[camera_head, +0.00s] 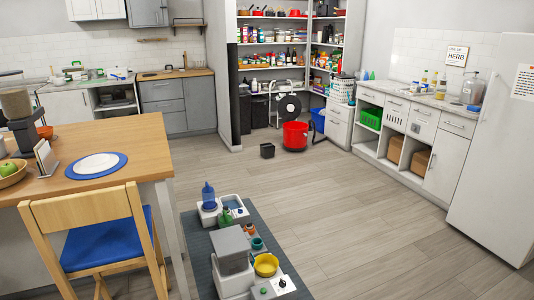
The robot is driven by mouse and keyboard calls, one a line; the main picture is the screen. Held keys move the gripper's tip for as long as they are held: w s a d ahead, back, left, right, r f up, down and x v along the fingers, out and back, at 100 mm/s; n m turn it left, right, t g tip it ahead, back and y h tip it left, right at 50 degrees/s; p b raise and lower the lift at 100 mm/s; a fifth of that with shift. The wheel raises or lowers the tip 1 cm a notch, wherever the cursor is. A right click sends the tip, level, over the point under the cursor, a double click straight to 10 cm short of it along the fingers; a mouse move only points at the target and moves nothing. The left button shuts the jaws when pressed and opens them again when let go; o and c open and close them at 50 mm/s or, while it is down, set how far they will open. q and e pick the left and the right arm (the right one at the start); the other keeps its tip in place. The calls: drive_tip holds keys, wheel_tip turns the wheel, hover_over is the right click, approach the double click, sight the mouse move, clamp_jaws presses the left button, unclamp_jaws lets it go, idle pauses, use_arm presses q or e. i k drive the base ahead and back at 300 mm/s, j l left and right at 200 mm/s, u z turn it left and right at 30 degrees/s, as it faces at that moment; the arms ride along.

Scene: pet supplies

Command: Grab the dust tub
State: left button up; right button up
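No thing in view is clearly marked as the dust tub. A small black open tub (267,150) stands on the wood floor in front of the pantry opening. A larger red bucket (295,136) stands to its right and a little farther back. On the dark mat (199,262) in the foreground are a grey box-shaped container (231,245) on a white base and a yellow bowl (266,264). Neither of my grippers shows in the head view.
A wooden table (140,140) and a chair with a blue seat (105,244) fill the left. A blue bottle (208,195) and green bottle (226,216) stand by the mat's far end. White cabinets (447,165) line the right. The floor at centre right is clear.

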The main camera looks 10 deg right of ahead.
sight(267, 150)
drive_tip(key=i+l+z, duration=0.25)
drive_tip(key=l+z, duration=0.25)
drive_tip(key=l, duration=0.15)
drive_tip(key=i+l+z, duration=0.25)
drive_tip(key=l+z, duration=0.25)
drive_tip(key=i+l+z, duration=0.2)
drive_tip(key=z, duration=0.25)
drive_tip(key=i+l+z, duration=0.15)
drive_tip(key=i+z, duration=0.35)
drive_tip(key=i+l+z, duration=0.2)
drive_tip(key=i+z, duration=0.2)
drive_tip(key=i, duration=0.2)
drive_tip(key=i+u, duration=0.45)
drive_tip(key=i+l+u, duration=0.1)
drive_tip(key=i+u, duration=0.35)
drive_tip(key=i+j+u, duration=0.2)
drive_tip(key=i+u, duration=0.6)
drive_tip(key=u, duration=0.15)
drive_tip(key=i+l+u, duration=0.1)
drive_tip(key=i+u, duration=0.7)
drive_tip(key=i, duration=2.45)
drive_tip(key=i+z, duration=0.15)
drive_tip(key=i, duration=0.55)
drive_tip(key=i+j+z, duration=0.15)
drive_tip(key=i, duration=0.6)
